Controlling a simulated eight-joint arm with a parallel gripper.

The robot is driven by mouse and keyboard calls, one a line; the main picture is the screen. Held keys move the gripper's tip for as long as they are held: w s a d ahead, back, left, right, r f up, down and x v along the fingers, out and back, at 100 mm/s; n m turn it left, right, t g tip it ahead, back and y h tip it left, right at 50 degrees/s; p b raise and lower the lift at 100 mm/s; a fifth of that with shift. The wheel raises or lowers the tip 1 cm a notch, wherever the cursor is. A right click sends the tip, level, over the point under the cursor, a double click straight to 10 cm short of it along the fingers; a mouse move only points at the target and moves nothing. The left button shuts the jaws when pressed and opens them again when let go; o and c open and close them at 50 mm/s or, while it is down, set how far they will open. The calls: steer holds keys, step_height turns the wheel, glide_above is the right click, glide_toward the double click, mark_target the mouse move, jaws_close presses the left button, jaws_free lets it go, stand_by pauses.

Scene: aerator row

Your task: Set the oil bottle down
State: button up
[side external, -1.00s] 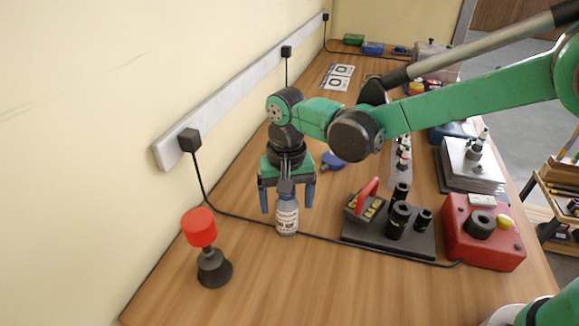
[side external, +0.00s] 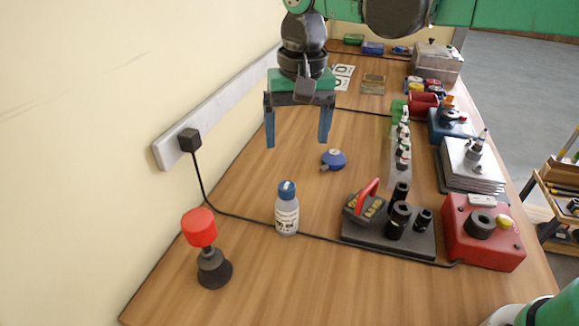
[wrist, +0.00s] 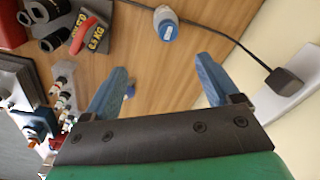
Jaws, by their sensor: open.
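The oil bottle (side external: 287,212) is a small clear-grey bottle with a blue cap and a white label. It stands upright on the wooden table, touching or right beside the black cable. In the wrist view the oil bottle (wrist: 166,24) shows cap-first near the top edge, beyond the fingertips. My gripper (side external: 297,144) has two blue fingers spread wide with nothing between them. It hangs above and behind the bottle, clear of it. In the wrist view my gripper (wrist: 160,72) is also open and empty.
A red-topped plunger-like tool (side external: 207,248) stands left of the bottle. A black base with a red handle (side external: 368,198) and dark cylinders is to the right, then a red box (side external: 483,232). A blue round item (side external: 334,160) lies behind. Bare table lies in front.

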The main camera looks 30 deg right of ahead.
steer(key=s+d+f+n+t, duration=0.1)
steer(key=s+d+t, duration=0.1)
steer(key=s+d, duration=0.1)
steer(key=s+d+f+n+t, duration=0.1)
steer(key=s+d+t, duration=0.1)
steer(key=d, duration=0.4)
steer(key=s+d+f+n+t, duration=0.1)
steer(key=s+d+t, duration=0.1)
steer(key=s+d, duration=0.2)
steer(key=shift+s+d, duration=0.1)
steer(key=shift+d, duration=0.25)
steer(key=shift+s+d+f+t, duration=0.3)
steer(key=shift+f, duration=0.15)
